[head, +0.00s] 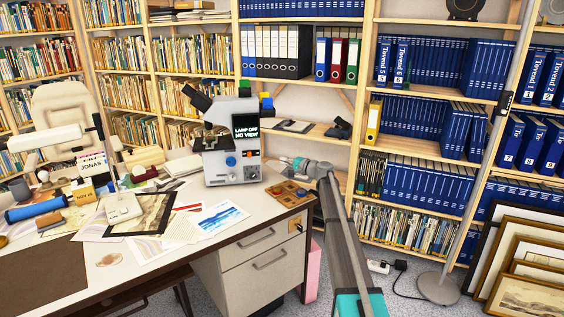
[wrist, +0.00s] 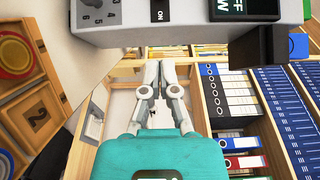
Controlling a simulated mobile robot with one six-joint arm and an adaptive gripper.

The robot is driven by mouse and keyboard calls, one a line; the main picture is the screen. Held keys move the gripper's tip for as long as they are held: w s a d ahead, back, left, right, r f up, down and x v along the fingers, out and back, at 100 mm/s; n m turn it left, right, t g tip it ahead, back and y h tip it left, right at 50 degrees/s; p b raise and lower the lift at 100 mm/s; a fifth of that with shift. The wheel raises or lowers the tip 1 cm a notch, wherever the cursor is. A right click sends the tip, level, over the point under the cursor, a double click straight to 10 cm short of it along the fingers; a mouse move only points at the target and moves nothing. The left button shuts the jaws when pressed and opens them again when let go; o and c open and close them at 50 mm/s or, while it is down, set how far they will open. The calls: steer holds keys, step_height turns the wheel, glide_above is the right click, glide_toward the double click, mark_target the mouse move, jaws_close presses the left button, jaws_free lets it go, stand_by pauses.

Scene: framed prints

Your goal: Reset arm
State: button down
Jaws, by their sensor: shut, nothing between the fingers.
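My arm reaches up from the bottom of the head view, right of the desk. My gripper (head: 287,161) is at its end, beside the right side of the grey microscope-like device (head: 232,150) and above the wooden puzzle board (head: 289,193). In the wrist view, my gripper (wrist: 159,68) is shut and its fingers hold nothing. The board (wrist: 28,100) shows at the left there.
The desk (head: 130,268) holds papers, prints and small objects on its left. Bookshelves (head: 420,115) with blue volumes stand behind my arm. A lamp pole base (head: 438,288) and framed prints (head: 530,262) stand at the right. Some floor is free right of my arm.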

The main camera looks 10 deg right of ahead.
steer(key=s+a+f+n+g+h, duration=0.1)
steer(key=s+a+f+n+g, duration=0.2)
steer(key=s, duration=0.6)
steer(key=s+a+f+n+g+h, duration=0.1)
steer(key=s+a+f+g+h, duration=0.1)
steer(key=s+a+f, duration=0.45)
steer(key=s+a+f+n+g+h, duration=0.1)
steer(key=s+a+f+n+g, duration=0.15)
steer(key=s, duration=0.85)
steer(key=s+d+f+n+g+h, duration=0.1)
steer(key=s+d+f+g+h, duration=0.15)
steer(key=s, duration=0.65)
steer(key=s+d+f+n+g+h+p, duration=0.1)
steer(key=s+h, duration=0.2)
steer(key=s, duration=0.6)
steer(key=s+d+f+n+g+h, duration=0.1)
steer(key=s+d+f+g+h, duration=0.15)
steer(key=s, duration=0.75)
step_height(320, 180, up, 20)
steer(key=p, duration=1.9)
steer(key=shift+w+a+h+p, duration=0.3)
steer(key=shift+w+a, duration=0.05)
steer(key=shift+t, duration=0.25)
